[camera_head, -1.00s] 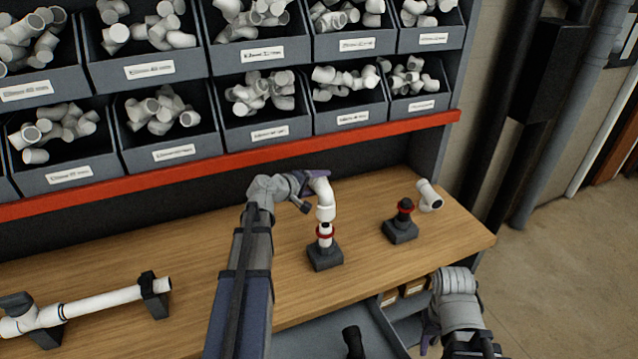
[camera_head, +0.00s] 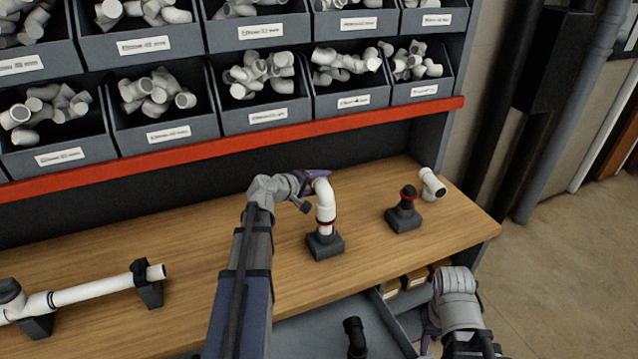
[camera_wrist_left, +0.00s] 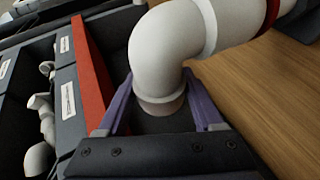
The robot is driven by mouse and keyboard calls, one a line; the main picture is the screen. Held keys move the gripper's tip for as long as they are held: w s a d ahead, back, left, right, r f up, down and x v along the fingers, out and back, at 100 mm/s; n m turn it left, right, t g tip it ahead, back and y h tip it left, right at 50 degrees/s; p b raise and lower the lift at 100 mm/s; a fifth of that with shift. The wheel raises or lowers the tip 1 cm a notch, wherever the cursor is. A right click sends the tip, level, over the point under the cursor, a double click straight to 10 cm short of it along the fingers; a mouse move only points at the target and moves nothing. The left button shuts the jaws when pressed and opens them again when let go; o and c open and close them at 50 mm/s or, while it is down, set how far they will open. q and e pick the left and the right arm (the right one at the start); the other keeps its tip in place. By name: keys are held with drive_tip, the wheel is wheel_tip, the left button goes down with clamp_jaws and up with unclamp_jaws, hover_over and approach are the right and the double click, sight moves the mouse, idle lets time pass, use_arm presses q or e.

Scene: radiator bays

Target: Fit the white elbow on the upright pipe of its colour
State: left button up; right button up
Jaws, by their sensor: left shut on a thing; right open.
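The white elbow (camera_head: 324,192) sits on top of the white upright pipe (camera_head: 326,230), which stands in a dark block (camera_head: 326,247). The elbow's lower end meets the red ring on the pipe, and no gap shows between them. My left gripper (camera_head: 318,177) is shut on the elbow's free upper end. In the left wrist view the purple fingers hold the elbow (camera_wrist_left: 175,55) from both sides. A black upright pipe (camera_head: 408,196) with a red ring stands in another block to the right. My right gripper (camera_head: 428,335) is at the lower right, partly hidden, open and away from the pipes.
A white pipe on supports (camera_head: 100,288) lies at the left of the wooden bench (camera_head: 200,285). A black elbow (camera_head: 354,335) is below the front edge. Bins of fittings (camera_head: 265,115) rise behind.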

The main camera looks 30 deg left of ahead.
sight(312, 184)
use_arm(q)
drive_tip(key=shift+f, duration=0.15)
drive_tip(key=o, duration=1.5)
drive_tip(key=shift+c, duration=0.2)
drive_tip(key=p+v, duration=0.2)
drive_tip(key=v, duration=0.4)
drive_tip(key=shift+s+p, duration=0.15)
drive_tip(key=shift+p, duration=0.15)
drive_tip(key=shift+v, duration=0.75)
